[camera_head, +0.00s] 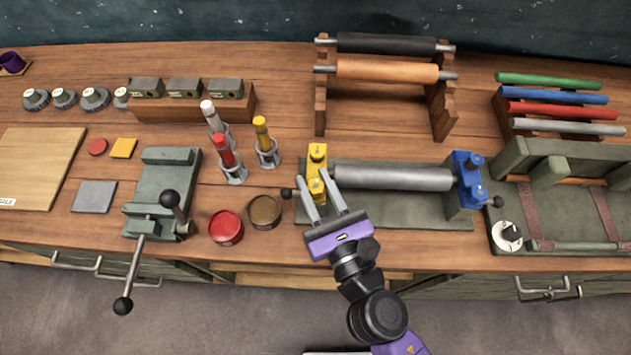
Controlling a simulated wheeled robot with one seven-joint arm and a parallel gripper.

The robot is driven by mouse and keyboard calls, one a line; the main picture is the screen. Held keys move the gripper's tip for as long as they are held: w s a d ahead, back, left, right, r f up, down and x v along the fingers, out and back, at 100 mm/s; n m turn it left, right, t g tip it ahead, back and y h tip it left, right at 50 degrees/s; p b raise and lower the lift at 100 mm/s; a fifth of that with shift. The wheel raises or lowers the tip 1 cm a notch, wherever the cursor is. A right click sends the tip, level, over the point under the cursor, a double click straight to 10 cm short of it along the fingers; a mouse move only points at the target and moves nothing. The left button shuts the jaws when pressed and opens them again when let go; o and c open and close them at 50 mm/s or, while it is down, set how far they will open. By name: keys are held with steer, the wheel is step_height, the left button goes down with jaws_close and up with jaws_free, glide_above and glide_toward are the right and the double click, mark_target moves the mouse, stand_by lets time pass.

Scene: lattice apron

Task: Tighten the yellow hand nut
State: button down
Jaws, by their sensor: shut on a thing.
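The yellow hand nut (316,186) sits on the front of the yellow bracket (318,158) at the left end of a grey roller (392,178). My gripper (315,178) reaches in from the front, with one finger on each side of the nut. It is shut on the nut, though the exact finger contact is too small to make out. The bracket is upright on a green base plate (420,214). How tight the nut is cannot be told.
A blue bracket (468,182) holds the roller's right end. Red (226,227) and brown (265,211) tins stand just left of my gripper. A vise (163,195) stands farther left. A rack with black (385,43) and orange (385,70) rollers is behind.

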steer(key=shift+f, duration=0.1)
steer(key=m+t+h+b, duration=0.1)
steer(key=m+h+b, duration=0.1)
steer(key=h, duration=0.1)
steer(key=shift+m+h+b, duration=0.3)
steer(key=shift+h+b, duration=0.05)
steer(key=shift+h, duration=0.05)
steer(key=m+h, duration=0.2)
steer(key=h, duration=0.1)
steer(key=shift+m+h, duration=0.7)
steer(key=shift+h, duration=0.5)
steer(key=c, duration=1)
jaws_free()
steer(key=shift+c, duration=0.2)
